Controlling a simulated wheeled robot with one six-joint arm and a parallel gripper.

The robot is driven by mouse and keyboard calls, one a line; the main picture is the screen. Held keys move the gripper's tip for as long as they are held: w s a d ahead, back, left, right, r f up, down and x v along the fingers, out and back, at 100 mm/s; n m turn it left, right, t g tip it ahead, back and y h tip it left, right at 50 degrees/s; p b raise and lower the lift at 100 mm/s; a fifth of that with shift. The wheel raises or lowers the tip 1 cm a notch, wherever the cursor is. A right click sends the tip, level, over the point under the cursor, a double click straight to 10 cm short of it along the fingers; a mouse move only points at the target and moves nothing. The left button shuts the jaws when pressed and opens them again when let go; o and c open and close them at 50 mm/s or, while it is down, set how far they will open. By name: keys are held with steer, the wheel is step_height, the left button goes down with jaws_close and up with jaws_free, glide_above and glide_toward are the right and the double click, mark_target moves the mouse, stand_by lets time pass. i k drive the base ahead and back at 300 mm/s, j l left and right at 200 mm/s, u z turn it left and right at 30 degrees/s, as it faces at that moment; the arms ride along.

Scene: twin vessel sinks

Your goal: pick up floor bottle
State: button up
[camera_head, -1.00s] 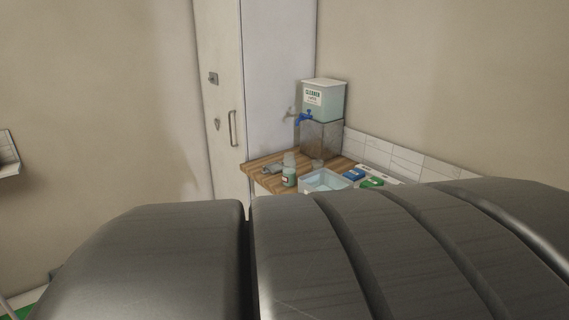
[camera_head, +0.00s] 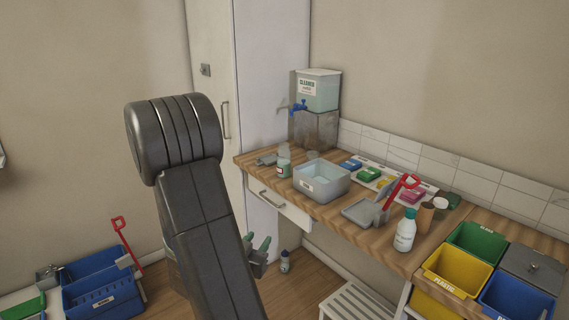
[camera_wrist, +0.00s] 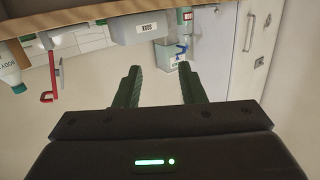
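I cannot tell the distance between gripper and bottle. The floor bottle does not show in the wrist view, which faces the counter and wall from a rolled angle.
The wooden counter (camera_head: 345,215) holds a SOAK bin (camera_head: 321,180), another white bottle (camera_head: 405,231) and a cleaner dispenser (camera_head: 318,90). A white slatted stool (camera_head: 352,303) stands right of the floor bottle. Blue crates (camera_head: 100,285) are at left. The tall cabinet (camera_head: 262,100) stands behind.

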mark_target(283, 153)
steer(key=i+j+z, duration=0.25)
steer(key=i+j, duration=0.2)
steer(key=i, duration=0.2)
steer(key=i+j+z, duration=0.3)
steer(key=i+j, duration=0.25)
